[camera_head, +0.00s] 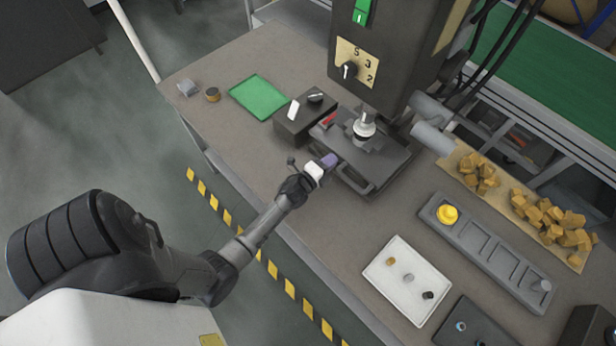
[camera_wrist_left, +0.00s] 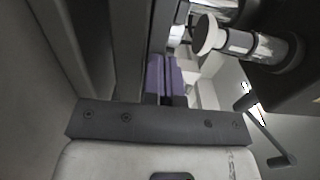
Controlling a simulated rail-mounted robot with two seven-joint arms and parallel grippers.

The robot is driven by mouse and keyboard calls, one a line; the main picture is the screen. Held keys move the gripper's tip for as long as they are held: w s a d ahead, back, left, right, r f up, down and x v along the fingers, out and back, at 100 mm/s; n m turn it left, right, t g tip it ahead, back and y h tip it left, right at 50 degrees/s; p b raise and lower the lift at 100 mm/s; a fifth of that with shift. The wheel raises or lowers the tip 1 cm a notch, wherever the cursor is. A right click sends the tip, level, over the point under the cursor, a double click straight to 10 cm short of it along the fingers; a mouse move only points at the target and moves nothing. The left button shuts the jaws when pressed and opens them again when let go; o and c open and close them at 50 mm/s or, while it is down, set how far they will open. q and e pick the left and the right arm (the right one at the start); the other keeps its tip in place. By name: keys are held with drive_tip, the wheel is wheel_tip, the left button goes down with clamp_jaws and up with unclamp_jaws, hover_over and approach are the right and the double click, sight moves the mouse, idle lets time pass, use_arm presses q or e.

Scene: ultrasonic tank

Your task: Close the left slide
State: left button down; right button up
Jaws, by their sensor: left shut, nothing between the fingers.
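The left slide appears to be the dark flat plate (camera_head: 385,168) with a bar-like front edge, low at the foot of the dark machine (camera_head: 385,60). It sticks out toward the table's front edge; I cannot tell how far it is open. My left gripper (camera_head: 331,160), with purple fingertips, is shut and empty. It is just left of the plate, near its front corner; I cannot tell whether it touches. In the left wrist view the purple fingers (camera_wrist_left: 163,78) are together, between dark surfaces and a silver cylinder (camera_wrist_left: 240,42). My right gripper is not in view.
A dark box with switches (camera_head: 298,125) stands left of the machine, close to my gripper. A white tray (camera_head: 390,296), a grey slotted tray (camera_head: 475,240) and a tray of yellowish chunks (camera_head: 515,217) are to the right.

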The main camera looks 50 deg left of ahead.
use_arm(q)
drive_tip(key=s+d, duration=0.2)
drive_tip(key=s, duration=1)
drive_tip(key=shift+s, duration=0.4)
